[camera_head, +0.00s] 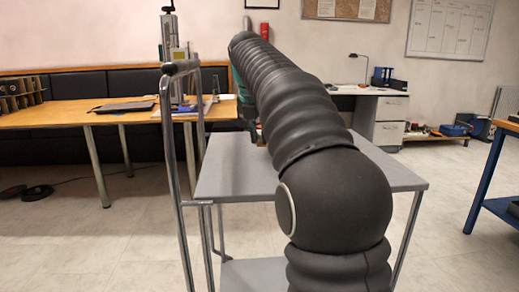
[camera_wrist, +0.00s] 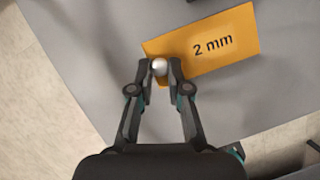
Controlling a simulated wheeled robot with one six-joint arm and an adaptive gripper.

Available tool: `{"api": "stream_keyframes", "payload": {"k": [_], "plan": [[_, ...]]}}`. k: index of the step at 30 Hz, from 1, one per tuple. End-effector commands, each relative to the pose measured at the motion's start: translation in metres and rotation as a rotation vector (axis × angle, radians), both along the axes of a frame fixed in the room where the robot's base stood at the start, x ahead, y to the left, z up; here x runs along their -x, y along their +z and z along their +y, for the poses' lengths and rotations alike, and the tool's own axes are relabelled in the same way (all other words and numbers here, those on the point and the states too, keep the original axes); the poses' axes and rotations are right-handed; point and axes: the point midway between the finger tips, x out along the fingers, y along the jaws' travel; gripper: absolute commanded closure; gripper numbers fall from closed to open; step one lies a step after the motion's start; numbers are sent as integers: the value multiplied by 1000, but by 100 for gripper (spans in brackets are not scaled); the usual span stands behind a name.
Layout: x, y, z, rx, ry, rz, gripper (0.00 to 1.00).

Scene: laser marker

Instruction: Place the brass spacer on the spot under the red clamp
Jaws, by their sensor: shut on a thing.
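In the wrist view my gripper (camera_wrist: 160,70) is shut on a small round silvery-white piece (camera_wrist: 159,66), held between the fingertips. Its colour does not look like brass, and I cannot tell whether it is the spacer. An orange card marked "2 mm" (camera_wrist: 225,44) lies just beyond and right of the fingertips, its left end partly behind them. I cannot tell whether the piece touches the card or is above it. In the head view my arm hides most of the gripper. I can make out no red clamp or other brass piece.
The grey cart top (camera_head: 228,178) is mostly bare, with a metal handle frame (camera_head: 172,150) at its left. A dark thing (camera_wrist: 193,1) shows at the wrist view's top edge. Behind stand a wooden table (camera_head: 60,115) and a metal column device (camera_head: 175,50).

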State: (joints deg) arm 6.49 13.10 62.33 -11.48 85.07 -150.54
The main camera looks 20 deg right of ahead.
Motion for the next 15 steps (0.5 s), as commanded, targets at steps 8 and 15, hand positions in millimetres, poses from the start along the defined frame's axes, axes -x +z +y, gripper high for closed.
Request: {"api": "stream_keyframes", "payload": {"k": [8,15], "plan": [[1,-36,0,0,1,2,100],[0,-38,0,1,0,-1,100]]}}
